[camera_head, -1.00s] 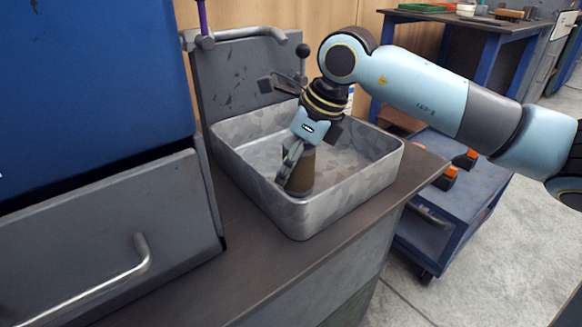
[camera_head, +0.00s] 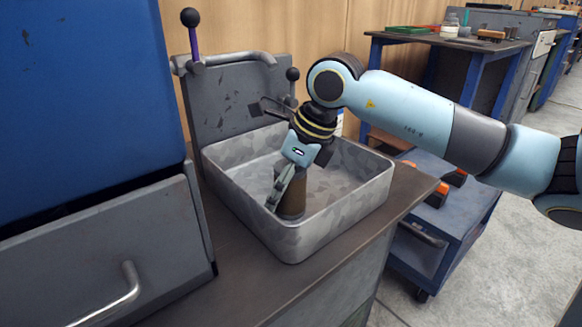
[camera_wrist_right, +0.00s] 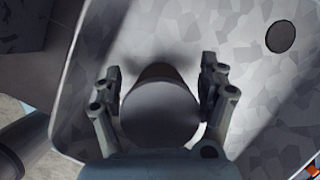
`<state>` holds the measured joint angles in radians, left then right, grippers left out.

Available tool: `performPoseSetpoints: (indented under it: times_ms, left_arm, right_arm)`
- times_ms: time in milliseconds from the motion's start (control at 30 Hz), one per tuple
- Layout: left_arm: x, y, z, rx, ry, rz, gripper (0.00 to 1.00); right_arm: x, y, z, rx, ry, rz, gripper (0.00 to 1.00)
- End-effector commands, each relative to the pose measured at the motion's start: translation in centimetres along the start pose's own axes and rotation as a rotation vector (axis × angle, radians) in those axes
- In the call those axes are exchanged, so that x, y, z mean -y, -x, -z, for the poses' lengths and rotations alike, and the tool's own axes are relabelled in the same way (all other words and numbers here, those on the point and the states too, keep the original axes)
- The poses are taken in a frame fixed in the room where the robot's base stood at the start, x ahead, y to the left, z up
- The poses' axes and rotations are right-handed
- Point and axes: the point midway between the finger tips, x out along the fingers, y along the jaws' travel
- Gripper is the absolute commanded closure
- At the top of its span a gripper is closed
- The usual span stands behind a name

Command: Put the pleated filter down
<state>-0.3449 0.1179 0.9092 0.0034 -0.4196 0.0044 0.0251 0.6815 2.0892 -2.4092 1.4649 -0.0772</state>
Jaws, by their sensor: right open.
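The pleated filter (camera_head: 291,201) is a brown cylinder standing upright in the grey metal basin (camera_head: 350,204). In the right wrist view the filter (camera_wrist_right: 160,108) shows its round grey end between the fingers. My right gripper (camera_head: 284,190) reaches down into the basin around the filter. In the right wrist view my right gripper (camera_wrist_right: 160,92) is open, with a finger on each side of the filter and gaps beside it. The filter's lower end is partly hidden by the basin wall in the head view. My left gripper is not in view.
A lever with a dark knob (camera_head: 190,17) and a grey pipe (camera_head: 225,62) stand behind the basin. A blue cabinet with a grey drawer (camera_head: 100,240) is at the left. A blue cart (camera_head: 440,235) stands right of the bench. A dark drain hole (camera_wrist_right: 280,37) shows in the basin floor.

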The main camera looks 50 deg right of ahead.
Motion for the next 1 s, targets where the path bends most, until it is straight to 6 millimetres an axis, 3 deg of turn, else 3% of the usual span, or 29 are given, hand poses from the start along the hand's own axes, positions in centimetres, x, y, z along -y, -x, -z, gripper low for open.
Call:
performPoseSetpoints:
  times_ms: [100, 300, 500, 700, 1000]
  left_arm:
    - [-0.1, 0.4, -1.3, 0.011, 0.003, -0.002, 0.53]
    - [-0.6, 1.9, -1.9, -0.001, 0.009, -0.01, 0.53]
    - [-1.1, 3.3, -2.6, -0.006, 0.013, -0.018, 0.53]
    - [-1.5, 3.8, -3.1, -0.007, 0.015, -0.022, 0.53]
    - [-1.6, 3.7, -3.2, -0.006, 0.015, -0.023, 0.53]
  right_arm:
    - [0.2, 2.1, -0.2, 0.0, 0.004, 0.006, 0.24]
    - [0.1, 7.2, -0.2, -0.001, 0.008, 0.007, 0.24]
    - [0.1, 10.8, -0.1, -0.002, 0.005, 0.005, 0.24]
    - [0.0, 12.1, -0.1, 0.0, 0.001, 0.001, 0.24]
    - [0.0, 12.1, 0.0, 0.0, 0.0, 0.0, 0.24]
